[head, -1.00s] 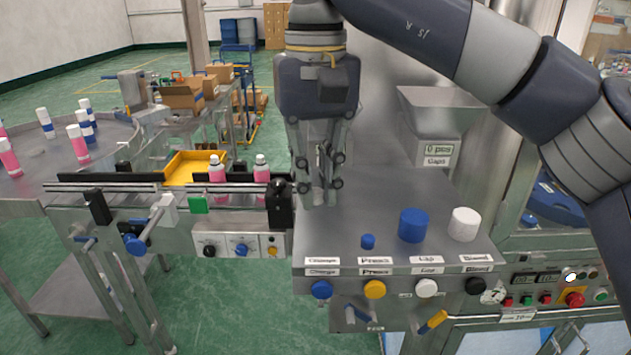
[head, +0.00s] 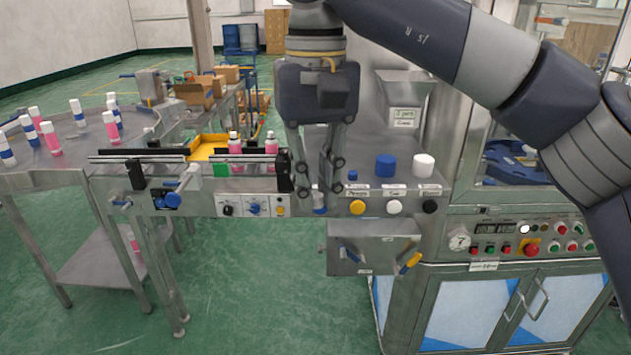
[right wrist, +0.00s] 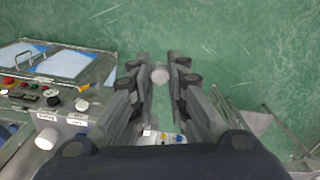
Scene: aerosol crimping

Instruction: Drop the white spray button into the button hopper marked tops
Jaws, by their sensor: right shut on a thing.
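My right gripper (head: 319,190) hangs fingers down at the front edge of the steel deck in the head view. In the right wrist view its fingertips (right wrist: 160,73) are shut on a small white round piece, the white spray button (right wrist: 160,74), with green floor behind it. In the head view the fingers mostly hide the button. A grey hopper (head: 404,90) stands at the back of the deck; its label seems to read Caps. I see no hopper marked tops. My left gripper is not in view.
A blue cylinder (head: 385,166), a white cylinder (head: 424,165) and a small blue piece (head: 352,175) stand on the deck. A conveyor with pink bottles (head: 235,147) lies left of the gripper. Control knobs line the deck front. Green floor (head: 250,310) is open in front.

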